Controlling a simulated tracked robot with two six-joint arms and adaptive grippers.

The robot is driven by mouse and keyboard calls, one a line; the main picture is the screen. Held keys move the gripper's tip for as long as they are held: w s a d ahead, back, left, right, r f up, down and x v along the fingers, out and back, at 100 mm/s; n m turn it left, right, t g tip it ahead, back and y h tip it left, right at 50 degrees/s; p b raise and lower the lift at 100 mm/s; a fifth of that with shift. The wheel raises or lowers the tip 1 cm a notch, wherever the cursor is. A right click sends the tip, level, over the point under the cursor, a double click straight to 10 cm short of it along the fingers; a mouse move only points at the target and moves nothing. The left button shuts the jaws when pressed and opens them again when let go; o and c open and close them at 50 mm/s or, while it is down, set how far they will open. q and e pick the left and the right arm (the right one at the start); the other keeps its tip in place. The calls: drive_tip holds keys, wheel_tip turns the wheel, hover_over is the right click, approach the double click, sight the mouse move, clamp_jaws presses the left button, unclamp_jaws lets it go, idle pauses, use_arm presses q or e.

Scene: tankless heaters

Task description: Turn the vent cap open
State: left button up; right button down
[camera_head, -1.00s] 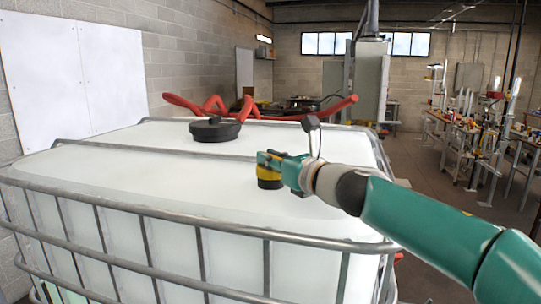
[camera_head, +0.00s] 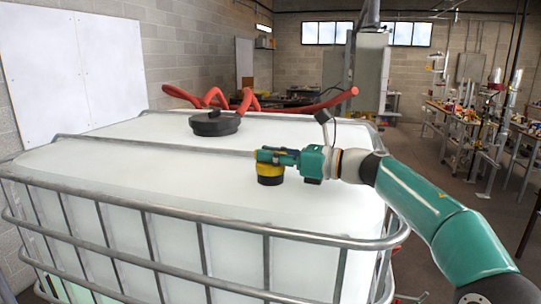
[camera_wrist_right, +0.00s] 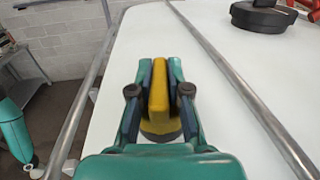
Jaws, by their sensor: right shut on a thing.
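The vent cap (camera_head: 270,173) is a small round cap with a black lower part and a yellow upper part, on top of the white tank (camera_head: 130,180). In the right wrist view its upright yellow handle (camera_wrist_right: 158,95) stands between my fingers. My right gripper (camera_head: 268,157) reaches in level from the right. It is shut on the yellow handle, with one finger on each side in the wrist view (camera_wrist_right: 158,80). The fingers hide part of the cap. My left gripper is not in view.
A large black lid (camera_head: 215,124) sits further back on the tank. A red hose (camera_head: 300,106) lies coiled behind it. A metal cage (camera_head: 190,285) surrounds the tank, and a bar (camera_head: 150,145) crosses its top. Workbenches (camera_head: 455,118) stand at the right.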

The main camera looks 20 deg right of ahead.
drive_tip(key=c, duration=1.1)
unclamp_jaws()
drive_tip(key=shift+a, duration=0.1)
drive_tip(key=v, duration=1.2)
drive_tip(key=shift+o, duration=0.2)
drive_tip(key=shift+w, duration=0.1)
